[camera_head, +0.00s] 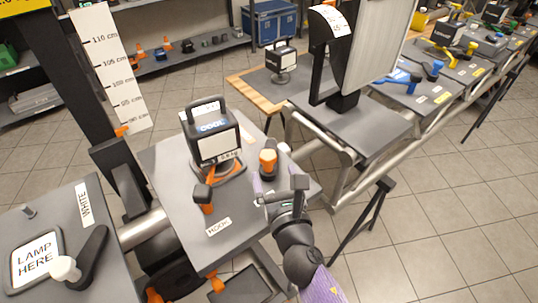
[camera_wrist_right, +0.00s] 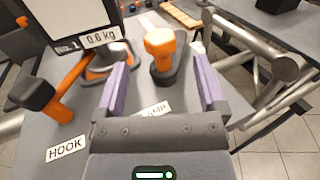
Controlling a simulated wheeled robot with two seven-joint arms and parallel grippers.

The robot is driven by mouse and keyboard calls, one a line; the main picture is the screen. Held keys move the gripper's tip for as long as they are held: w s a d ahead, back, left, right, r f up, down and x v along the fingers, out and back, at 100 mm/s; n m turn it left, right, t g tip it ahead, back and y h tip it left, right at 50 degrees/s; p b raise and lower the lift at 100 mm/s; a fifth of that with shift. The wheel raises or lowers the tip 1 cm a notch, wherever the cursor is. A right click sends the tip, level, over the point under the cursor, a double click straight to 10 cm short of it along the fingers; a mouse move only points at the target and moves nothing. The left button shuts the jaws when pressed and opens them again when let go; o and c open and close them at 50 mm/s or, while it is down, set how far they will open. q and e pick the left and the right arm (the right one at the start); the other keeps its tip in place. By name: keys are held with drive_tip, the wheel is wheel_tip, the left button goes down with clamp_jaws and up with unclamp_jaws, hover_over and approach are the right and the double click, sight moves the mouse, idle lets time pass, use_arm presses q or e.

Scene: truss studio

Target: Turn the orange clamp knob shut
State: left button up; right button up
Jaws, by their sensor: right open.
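The orange clamp knob (camera_head: 268,160) stands on a dark base on the grey table, right of the black lamp. In the right wrist view the knob (camera_wrist_right: 160,42) lies ahead between the fingers, with the base under it. My right gripper (camera_head: 279,184) is open, its purple fingers spread on the near side of the knob. It holds nothing. In the wrist view the right gripper (camera_wrist_right: 164,62) partly covers a label reading "AMP". My left gripper is not in view.
A black lamp marked COOL (camera_head: 214,138) stands left of the knob. A black and orange hook piece (camera_head: 203,197) stands nearer, by the HOOK label (camera_head: 218,227). A flat panel (camera_head: 375,45) stands behind on the neighbouring table.

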sight(270, 163)
drive_tip(key=b+x, duration=0.1)
drive_tip(key=x, duration=0.5)
drive_tip(key=shift+f, duration=0.1)
clamp_jaws()
